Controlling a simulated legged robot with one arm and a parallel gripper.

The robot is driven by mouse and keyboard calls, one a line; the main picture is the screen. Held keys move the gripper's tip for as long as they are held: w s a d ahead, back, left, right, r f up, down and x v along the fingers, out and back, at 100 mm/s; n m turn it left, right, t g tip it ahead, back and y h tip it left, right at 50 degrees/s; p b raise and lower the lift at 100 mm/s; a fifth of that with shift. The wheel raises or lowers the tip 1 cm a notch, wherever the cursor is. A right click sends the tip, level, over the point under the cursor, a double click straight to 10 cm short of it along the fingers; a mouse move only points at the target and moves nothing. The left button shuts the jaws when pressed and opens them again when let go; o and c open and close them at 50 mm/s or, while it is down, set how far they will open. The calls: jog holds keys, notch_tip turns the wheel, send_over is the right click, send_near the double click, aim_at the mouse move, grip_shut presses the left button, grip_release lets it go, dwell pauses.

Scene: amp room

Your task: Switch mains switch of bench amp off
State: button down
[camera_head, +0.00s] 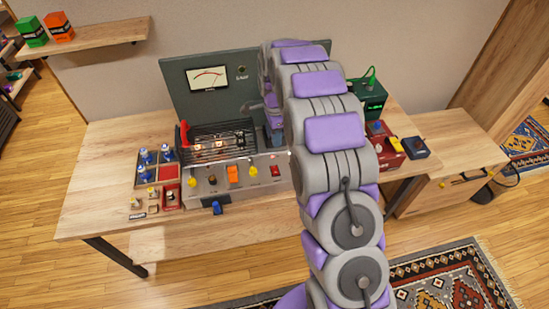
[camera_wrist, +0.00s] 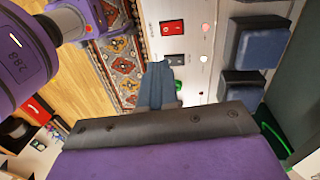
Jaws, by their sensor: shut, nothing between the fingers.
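The bench amp (camera_head: 222,183) stands on the workbench, with a pale metal front panel and glowing tubes behind a wire guard. A red rocker switch (camera_head: 275,171) sits at the right of its front panel; it also shows in the wrist view (camera_wrist: 172,28). I cannot read its label or tell its position surely. My gripper (camera_wrist: 157,72) has blue-grey fingers, shut and empty, beside the panel and apart from the red switch. A small dark part (camera_wrist: 174,59) of the panel is near the fingertips. In the head view my arm hides the panel's right end.
A grey meter panel (camera_head: 209,77) stands behind the amp. Blue-capped tubes (camera_head: 145,156) in a tray are at its left. A green box (camera_head: 371,98) and a red box (camera_head: 385,147) stand right of my arm. A patterned rug (camera_head: 440,285) lies in front.

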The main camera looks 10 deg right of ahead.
aim_at(276, 171)
jog(key=shift+w+f, duration=0.3)
jog(key=shift+w, duration=0.4)
jog(key=f+b, duration=0.1)
jog(key=f, duration=0.3)
jog(key=s+f+b, duration=0.1)
jog(key=f, duration=0.4)
jog(key=f+b, duration=0.1)
jog(key=f, duration=0.4)
jog(key=shift+s, duration=0.35)
